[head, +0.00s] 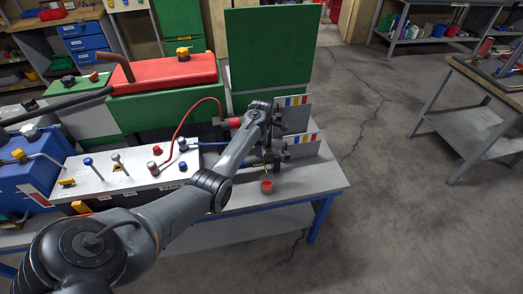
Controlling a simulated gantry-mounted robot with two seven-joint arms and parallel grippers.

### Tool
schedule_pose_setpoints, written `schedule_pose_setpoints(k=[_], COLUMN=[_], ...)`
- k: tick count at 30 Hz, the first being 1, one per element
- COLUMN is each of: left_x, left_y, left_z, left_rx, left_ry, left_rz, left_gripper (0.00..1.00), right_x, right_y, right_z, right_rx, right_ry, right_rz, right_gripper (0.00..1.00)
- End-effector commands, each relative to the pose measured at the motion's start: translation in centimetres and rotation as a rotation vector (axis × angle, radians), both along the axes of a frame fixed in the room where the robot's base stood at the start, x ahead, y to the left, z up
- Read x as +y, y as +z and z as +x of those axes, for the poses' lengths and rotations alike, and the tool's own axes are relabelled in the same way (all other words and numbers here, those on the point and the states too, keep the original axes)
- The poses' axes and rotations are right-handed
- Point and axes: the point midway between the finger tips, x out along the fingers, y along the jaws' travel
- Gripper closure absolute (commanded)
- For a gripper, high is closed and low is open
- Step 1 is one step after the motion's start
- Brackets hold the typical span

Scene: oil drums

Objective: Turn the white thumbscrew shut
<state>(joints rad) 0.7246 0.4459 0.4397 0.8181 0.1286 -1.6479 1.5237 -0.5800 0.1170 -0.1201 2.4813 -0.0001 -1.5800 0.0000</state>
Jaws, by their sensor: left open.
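I cannot make out the white thumbscrew for certain. A pale upright knob (116,159) stands on the white-topped control box (135,178), among other small knobs and levers. My left arm reaches from the lower left across the bench. My left gripper (274,152) is open near the bench's right end, close to the two small panels with coloured stripes. The arm and wrist hide part of what lies there, and I cannot tell whether the gripper touches anything. My right gripper is not in view.
A small red cup (266,185) stands on the grey bench (318,180) just below the gripper. A red cable (211,99) arcs from the box. A red tank (165,74) and a green panel (272,50) stand behind.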

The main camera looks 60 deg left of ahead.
Motion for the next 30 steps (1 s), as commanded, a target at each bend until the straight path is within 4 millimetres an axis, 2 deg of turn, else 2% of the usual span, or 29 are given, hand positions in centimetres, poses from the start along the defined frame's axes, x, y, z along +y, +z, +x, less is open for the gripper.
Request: schedule_pose_setpoints(k=[6,15,17,26,30], left_x=[-0.03,-0.04,-0.04,-0.04,-0.04], left_y=[-1.40,-1.50,-1.50,-1.48,-1.44], left_z=[0.01,0.01,0.01,0.01,0.01], left_rx=[-0.001,-0.001,0.000,0.000,0.000], left_ry=[0.000,0.000,-0.001,-0.001,-0.004], left_rz=[-0.001,-0.001,0.000,0.000,0.000], left_gripper=[0.40,0.40,0.48,0.94,0.95], right_x=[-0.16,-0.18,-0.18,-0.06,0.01], right_y=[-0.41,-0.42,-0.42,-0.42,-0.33], right_z=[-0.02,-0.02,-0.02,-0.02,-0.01], right_rx=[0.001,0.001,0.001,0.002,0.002], right_ry=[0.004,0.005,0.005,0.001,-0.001], right_rz=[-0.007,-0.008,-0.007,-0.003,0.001], right_gripper=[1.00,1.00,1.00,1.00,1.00])
